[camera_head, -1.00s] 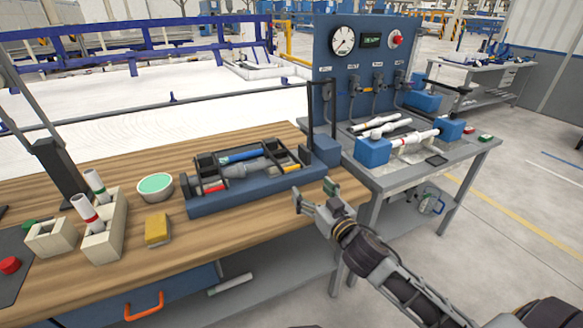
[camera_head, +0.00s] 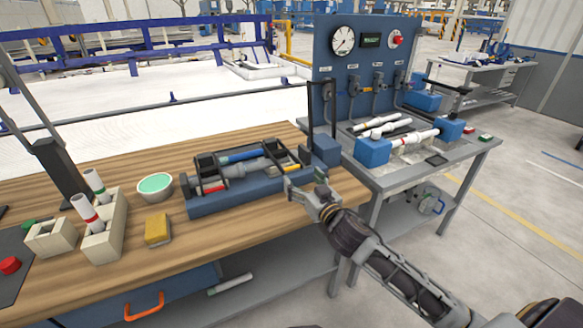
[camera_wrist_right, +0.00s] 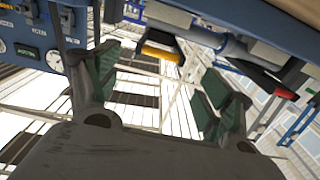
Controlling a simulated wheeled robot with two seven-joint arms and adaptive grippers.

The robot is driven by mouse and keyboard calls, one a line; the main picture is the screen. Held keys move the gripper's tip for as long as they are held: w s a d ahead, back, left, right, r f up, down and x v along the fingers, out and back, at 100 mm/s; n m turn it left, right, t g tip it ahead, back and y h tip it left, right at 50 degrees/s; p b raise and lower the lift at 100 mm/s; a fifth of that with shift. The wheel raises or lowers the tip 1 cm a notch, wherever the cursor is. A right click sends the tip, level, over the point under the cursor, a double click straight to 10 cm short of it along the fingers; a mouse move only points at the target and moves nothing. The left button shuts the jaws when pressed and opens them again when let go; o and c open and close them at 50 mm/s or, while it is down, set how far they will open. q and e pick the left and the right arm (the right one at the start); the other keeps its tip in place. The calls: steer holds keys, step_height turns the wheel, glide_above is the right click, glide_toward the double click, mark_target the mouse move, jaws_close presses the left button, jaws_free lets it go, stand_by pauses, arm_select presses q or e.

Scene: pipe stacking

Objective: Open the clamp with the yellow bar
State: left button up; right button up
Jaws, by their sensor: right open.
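The clamp fixture has a dark blue base (camera_head: 240,194) and a black frame on the wooden table, with grey pipe parts lying in it. Its yellow bar (camera_head: 291,169) is at the right end, close to my right gripper (camera_head: 304,184). A blue bar and a red part show further left on it. My right gripper is open and empty, at the fixture's right front corner. In the right wrist view its two green-padded fingers (camera_wrist_right: 162,88) are spread wide, and the yellow bar (camera_wrist_right: 160,51) appears beyond them, between the fingers. My left gripper is out of view.
A yellow sponge-like block (camera_head: 157,227), a bowl with a green inside (camera_head: 155,186) and beige holders with white tubes (camera_head: 104,240) stand left of the fixture. A blue post block (camera_head: 326,149) is close behind my right gripper. A grey test bench (camera_head: 410,172) stands at right.

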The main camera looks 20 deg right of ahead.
mark_target(292, 168)
steer(key=shift+w+a, duration=0.15)
steer(key=shift+w, duration=1.85)
steer(key=shift+w+a, duration=0.15)
steer(key=shift+w, duration=1.85)
steer(key=shift+c, duration=0.2)
steer(key=c, duration=1.2)
